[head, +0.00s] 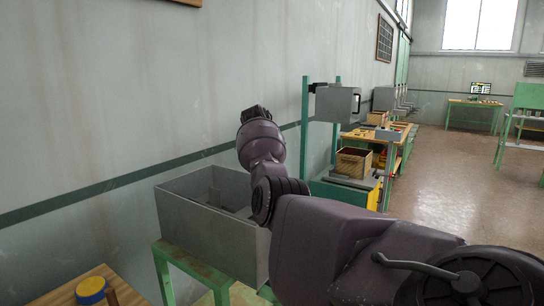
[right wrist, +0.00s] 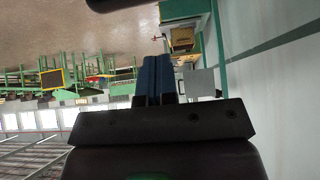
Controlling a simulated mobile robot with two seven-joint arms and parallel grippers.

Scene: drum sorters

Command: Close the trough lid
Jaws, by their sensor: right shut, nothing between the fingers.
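The trough (head: 205,240) is a grey metal box on a green stand at the middle left of the head view. Its top is open, with grey inner plates partly visible. I cannot make out a separate lid. My right arm reaches in from the right, across the trough's right end and hiding part of it. Its wrist rises above the far rim. The fingers of my right gripper are not clear in the head view. In the right wrist view, my right gripper (right wrist: 157,78) has its blue fingers together and empty. My left gripper is not in view.
A wall stands close behind the trough. A wooden table (head: 70,290) with a yellow and blue round item (head: 91,291) is at the front left. Beyond the trough is a green-posted machine (head: 338,100) with a wooden crate (head: 354,161). Open floor (head: 450,190) lies right.

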